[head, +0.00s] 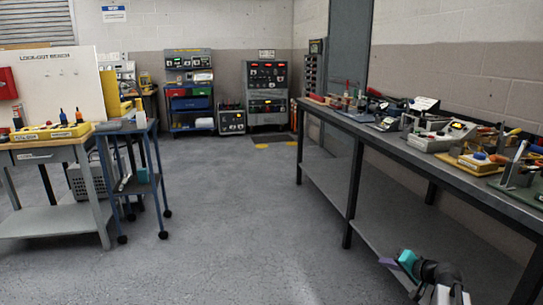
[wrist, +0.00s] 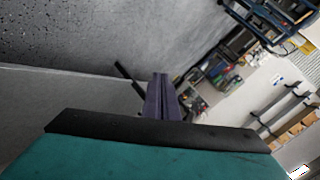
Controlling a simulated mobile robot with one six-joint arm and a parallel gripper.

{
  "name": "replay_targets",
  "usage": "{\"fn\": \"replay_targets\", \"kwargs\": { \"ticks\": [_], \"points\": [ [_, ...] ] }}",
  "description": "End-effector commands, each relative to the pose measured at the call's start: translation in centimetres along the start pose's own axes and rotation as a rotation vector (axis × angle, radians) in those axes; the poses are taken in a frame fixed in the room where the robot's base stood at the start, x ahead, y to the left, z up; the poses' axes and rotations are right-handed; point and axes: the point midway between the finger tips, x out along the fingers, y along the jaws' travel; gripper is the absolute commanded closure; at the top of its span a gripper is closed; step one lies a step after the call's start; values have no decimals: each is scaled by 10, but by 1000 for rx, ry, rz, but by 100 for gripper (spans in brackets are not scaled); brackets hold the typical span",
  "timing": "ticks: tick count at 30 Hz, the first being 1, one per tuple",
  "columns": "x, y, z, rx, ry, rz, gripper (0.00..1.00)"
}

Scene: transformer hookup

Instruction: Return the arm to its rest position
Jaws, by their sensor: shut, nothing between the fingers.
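My gripper (head: 387,263) shows at the lower right of the head view, low beside the long workbench, with purple fingers and a teal body. My arm behind it is dark and white and runs out of the bottom edge. In the wrist view my gripper (wrist: 161,78) has its two purple fingers together, with nothing between them. The fingers point out over the room, and the picture there is tilted.
A long grey workbench (head: 352,128) with several tools and devices runs along the right; its lower shelf (head: 385,222) is near my gripper. A lock-out bench (head: 45,218) and a blue cart (head: 143,187) stand left. The middle floor (head: 235,220) is clear.

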Motion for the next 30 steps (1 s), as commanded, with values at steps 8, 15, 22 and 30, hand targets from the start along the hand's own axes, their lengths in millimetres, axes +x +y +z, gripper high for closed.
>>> {"fn": "replay_targets", "kwargs": {
  "ticks": [8, 15, 22, 30],
  "points": [
    [31, 11, 116, -24, -241, 117, 100],
    [34, 26, 214, -58, -440, 226, 100],
    [18, 40, 304, -109, -629, 337, 100],
    [-26, 59, 398, -186, -843, 476, 100]
  ]
}}
